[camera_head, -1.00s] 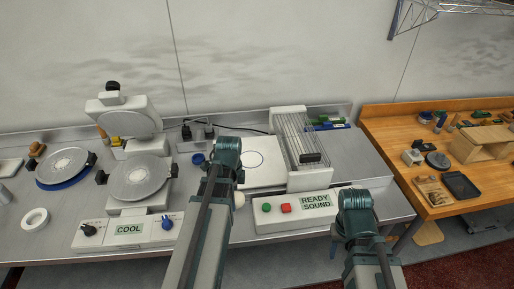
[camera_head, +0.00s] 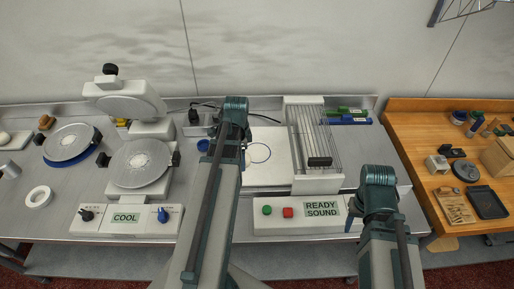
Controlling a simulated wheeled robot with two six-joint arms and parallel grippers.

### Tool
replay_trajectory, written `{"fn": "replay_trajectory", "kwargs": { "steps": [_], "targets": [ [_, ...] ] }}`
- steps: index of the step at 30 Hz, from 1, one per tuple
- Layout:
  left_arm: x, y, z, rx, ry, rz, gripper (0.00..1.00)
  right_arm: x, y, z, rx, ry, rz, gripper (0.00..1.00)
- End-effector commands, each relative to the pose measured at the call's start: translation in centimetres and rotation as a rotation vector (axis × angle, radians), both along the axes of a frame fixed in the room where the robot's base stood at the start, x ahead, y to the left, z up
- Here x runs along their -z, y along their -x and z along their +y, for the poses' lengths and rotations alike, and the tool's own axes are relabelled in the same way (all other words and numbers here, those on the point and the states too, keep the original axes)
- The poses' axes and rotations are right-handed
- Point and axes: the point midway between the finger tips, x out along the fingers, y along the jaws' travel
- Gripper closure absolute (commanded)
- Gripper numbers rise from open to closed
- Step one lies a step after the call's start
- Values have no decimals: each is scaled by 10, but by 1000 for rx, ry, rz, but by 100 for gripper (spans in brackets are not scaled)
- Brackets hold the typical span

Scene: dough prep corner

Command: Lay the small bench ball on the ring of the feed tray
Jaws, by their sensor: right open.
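The small bench ball cannot be made out now; the spot in front of the tray where a pale round thing showed earlier is behind my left arm. My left gripper (camera_head: 246,137) is mostly hidden by its own arm, left of the ring, and its jaws do not show. My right gripper (camera_head: 352,214) is open, partly hidden by its arm, near the control box's right end.
A white press marked COOL (camera_head: 125,217) with round plates stands left. A control box (camera_head: 333,208) marked READY SOUND lies in front of the tray, beside a wire-slatted unit (camera_head: 307,132). A white ring roll (camera_head: 39,197) is at far left; a wooden table (camera_head: 412,128) stands right.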

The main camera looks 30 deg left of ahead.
Motion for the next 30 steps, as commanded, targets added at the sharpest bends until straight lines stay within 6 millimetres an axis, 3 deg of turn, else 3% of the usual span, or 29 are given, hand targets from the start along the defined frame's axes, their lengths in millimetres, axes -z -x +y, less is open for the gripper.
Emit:
{"fn": "replay_trajectory", "kwargs": {
  "steps": [1,3,10,22,26,30],
  "targets": [
    [3,-20,2,2,0,0,82,3,0,0,0,0,0,50],
    [4,-38,1,2,0,0,82,4,0,0,-1,0,0,50],
    [8,-83,0,2,0,0,82,8,0,0,-2,0,0,50],
    [9,-98,-1,0,0,0,82,9,0,0,-2,0,0,50],
    [11,-113,-1,1,0,0,82,11,0,0,-2,1,0,50],
    [36,-108,-1,0,0,0,82,36,0,0,-7,1,0,50]
  ]
}}
